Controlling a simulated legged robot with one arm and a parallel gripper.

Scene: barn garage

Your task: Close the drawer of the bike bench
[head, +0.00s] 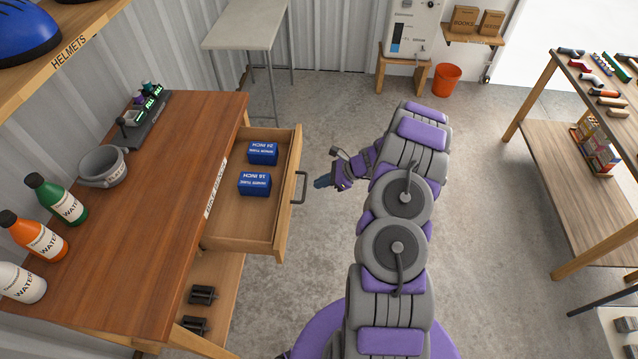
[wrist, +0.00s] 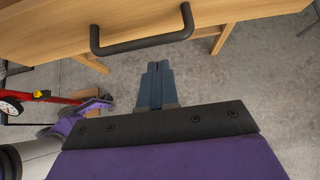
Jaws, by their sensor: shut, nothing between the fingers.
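The bike bench (head: 165,180) has a wooden top and stands at the left in the head view. Its drawer (head: 222,225) is pulled out to the right, with two blue inner-tube boxes inside. The drawer front carries a dark handle (head: 300,187), which also shows at the top of the wrist view (wrist: 145,42). My gripper (head: 322,182) is shut and empty, just to the right of the handle and apart from it. In the wrist view my gripper (wrist: 154,72) has its fingers together, pointing toward the drawer front (wrist: 60,28).
On the bench top are bottles, a grey pot (head: 103,168) and a charger rack (head: 147,122). Pedals (head: 202,295) lie on the shelf below. A tool shelf (head: 590,150) stands at the right and an orange bucket (head: 446,80) at the back. The floor around the drawer's right side is clear.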

